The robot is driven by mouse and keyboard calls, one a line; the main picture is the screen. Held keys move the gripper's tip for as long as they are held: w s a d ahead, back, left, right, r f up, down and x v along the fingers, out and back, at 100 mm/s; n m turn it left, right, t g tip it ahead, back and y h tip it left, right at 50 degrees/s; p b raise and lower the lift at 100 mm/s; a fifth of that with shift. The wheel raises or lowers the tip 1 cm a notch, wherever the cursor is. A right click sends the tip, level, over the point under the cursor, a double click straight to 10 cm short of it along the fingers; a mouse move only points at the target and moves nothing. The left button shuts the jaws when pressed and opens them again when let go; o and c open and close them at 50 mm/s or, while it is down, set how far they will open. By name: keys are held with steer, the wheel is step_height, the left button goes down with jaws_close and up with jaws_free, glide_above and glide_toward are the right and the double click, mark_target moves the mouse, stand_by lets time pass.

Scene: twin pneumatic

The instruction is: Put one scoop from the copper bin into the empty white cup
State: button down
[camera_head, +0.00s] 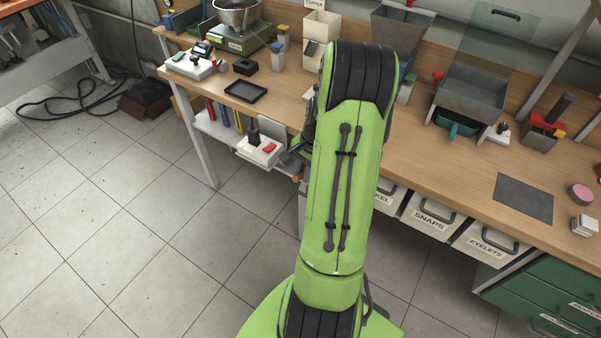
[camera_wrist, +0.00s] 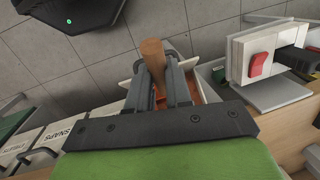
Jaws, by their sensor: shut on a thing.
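My gripper (camera_wrist: 154,72) is shut on a wooden handle (camera_wrist: 152,50) in the wrist view. What is on the other end of the handle is hidden by the gripper. A white-walled container (camera_wrist: 203,84) with orange contents shows behind and beside the fingers; I cannot tell whether the held tool touches it. In the head view a tall pale bin (camera_head: 320,28) labelled COPPER stands at the back of the bench. My arm hides most of the gripper there. I cannot clearly make out the white cup.
A white box with a red switch (camera_head: 261,149) juts from the bench's front edge, right of the gripper in the wrist view (camera_wrist: 257,64). Labelled drawers (camera_head: 430,213) line the bench front. A scale with a metal bowl (camera_head: 236,14) stands at the back left. Floor at left is mostly clear.

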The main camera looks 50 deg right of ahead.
mark_target(298, 176)
steer(key=shift+w+d+f+b, duration=0.1)
steer(key=shift+d+f+b, duration=0.3)
steer(key=shift+d+f, duration=0.45)
steer(key=shift+w+d+f+b, duration=0.1)
steer(key=shift+d+f, duration=0.4)
steer(key=shift+d, duration=0.3)
steer(key=shift+w+d+f+b, duration=0.1)
steer(key=shift+d+f, duration=0.4)
steer(key=shift+d, duration=0.3)
steer(key=shift+d+f+b, duration=0.1)
steer(key=shift+d+f, duration=0.4)
steer(key=shift+d, duration=0.3)
